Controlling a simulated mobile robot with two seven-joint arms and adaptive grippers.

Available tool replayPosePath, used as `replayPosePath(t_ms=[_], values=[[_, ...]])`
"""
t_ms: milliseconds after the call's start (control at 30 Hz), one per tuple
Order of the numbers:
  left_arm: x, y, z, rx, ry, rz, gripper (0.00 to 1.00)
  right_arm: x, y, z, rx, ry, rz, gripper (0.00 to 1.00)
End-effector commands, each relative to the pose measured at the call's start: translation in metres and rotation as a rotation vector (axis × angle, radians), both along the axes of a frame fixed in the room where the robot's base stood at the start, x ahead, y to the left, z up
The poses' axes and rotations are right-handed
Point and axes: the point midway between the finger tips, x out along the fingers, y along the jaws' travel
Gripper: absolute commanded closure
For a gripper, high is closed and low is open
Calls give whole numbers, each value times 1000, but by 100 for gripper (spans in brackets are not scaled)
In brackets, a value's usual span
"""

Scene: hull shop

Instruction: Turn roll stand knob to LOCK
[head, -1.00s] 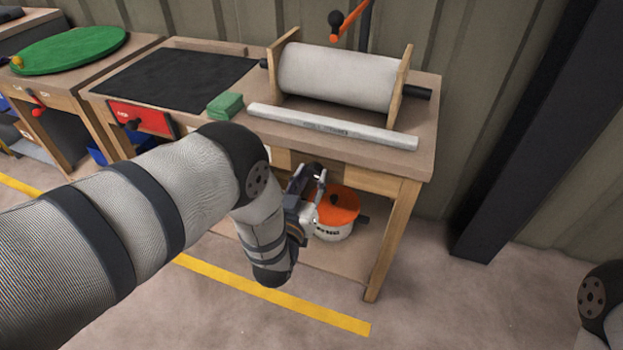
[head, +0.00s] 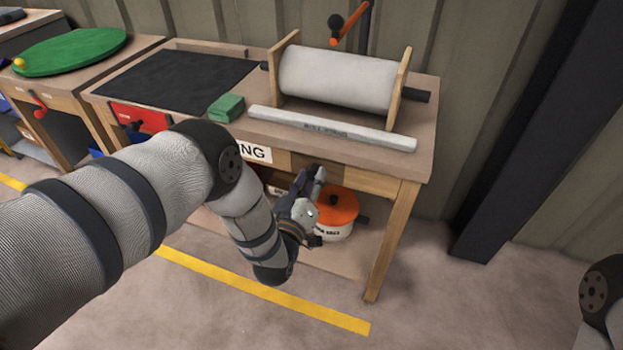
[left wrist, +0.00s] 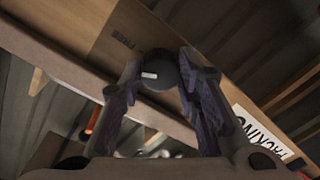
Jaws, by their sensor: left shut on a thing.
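The roll stand knob (left wrist: 161,72) is dark and round with a short white mark, on the wooden front of the bench, in the left wrist view. My left gripper (head: 315,177) reaches the bench front below the roll; in the left wrist view its two fingers (left wrist: 160,82) close on either side of the knob. In the head view the gripper mostly hides the knob. The paper roll (head: 337,77) lies in its stand on the bench top. My right gripper is out of view.
An orange-lidded tub (head: 337,208) stands on the lower shelf, close behind the gripper. A white bar (head: 330,128) and a green block (head: 226,108) lie on the bench top (head: 300,150). A white packing sign (left wrist: 262,133) is on the bench front. The floor in front is clear.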

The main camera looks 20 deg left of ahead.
Motion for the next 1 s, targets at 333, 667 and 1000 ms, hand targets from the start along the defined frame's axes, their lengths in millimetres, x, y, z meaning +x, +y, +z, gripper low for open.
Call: replayPosePath(t_ms=[333,667,1000], values=[[-1,0,-1,-327,13,2,98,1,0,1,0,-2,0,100],[-1,0,-1,-639,25,0,98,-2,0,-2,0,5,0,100],[-1,0,-1,-910,35,0,98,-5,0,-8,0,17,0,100]])
